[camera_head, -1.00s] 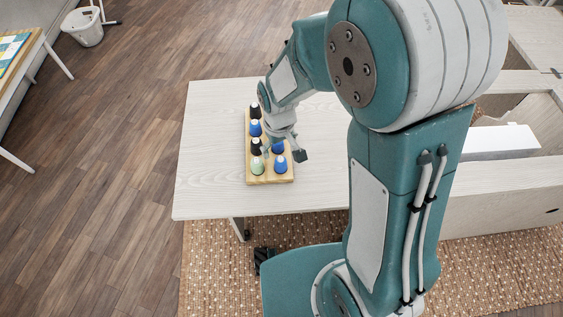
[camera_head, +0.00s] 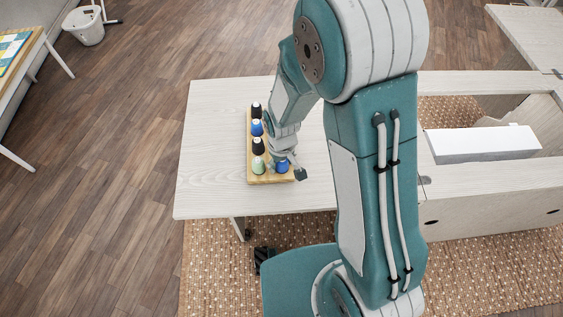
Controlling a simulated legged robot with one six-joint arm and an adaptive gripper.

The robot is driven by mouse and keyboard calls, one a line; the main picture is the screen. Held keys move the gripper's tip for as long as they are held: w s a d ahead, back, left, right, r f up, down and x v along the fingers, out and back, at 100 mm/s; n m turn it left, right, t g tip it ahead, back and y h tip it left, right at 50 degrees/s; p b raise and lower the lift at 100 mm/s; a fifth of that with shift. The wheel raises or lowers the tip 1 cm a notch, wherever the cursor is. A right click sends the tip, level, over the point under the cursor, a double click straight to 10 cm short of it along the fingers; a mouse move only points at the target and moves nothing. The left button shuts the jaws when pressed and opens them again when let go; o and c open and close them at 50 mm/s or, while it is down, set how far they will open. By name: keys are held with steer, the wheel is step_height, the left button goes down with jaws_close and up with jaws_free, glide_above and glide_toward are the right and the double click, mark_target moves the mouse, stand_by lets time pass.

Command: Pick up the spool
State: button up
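Several thread spools stand upright on a wooden spool rack (camera_head: 256,181) on the pale table. In the left column are a black spool (camera_head: 257,109), a blue spool (camera_head: 257,128), another black spool (camera_head: 258,146) and a pale green spool (camera_head: 258,166). A blue spool (camera_head: 282,167) stands at the rack's near right corner. My gripper (camera_head: 285,170) is low over this corner, with one fingertip just right of the blue spool. The other finger is not clear, and I cannot tell whether it touches the spool. My arm hides the rack's far right part.
The table (camera_head: 215,150) is bare left of the rack. A white box-like block (camera_head: 482,143) lies in the open cabinet (camera_head: 480,205) at right. A woven rug (camera_head: 210,270) lies below. A white bin (camera_head: 84,27) stands far left on the wooden floor.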

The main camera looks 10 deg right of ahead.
steer(key=shift+c, duration=1.3)
step_height(320, 180, up, 10)
steer(key=shift+r, duration=0.1)
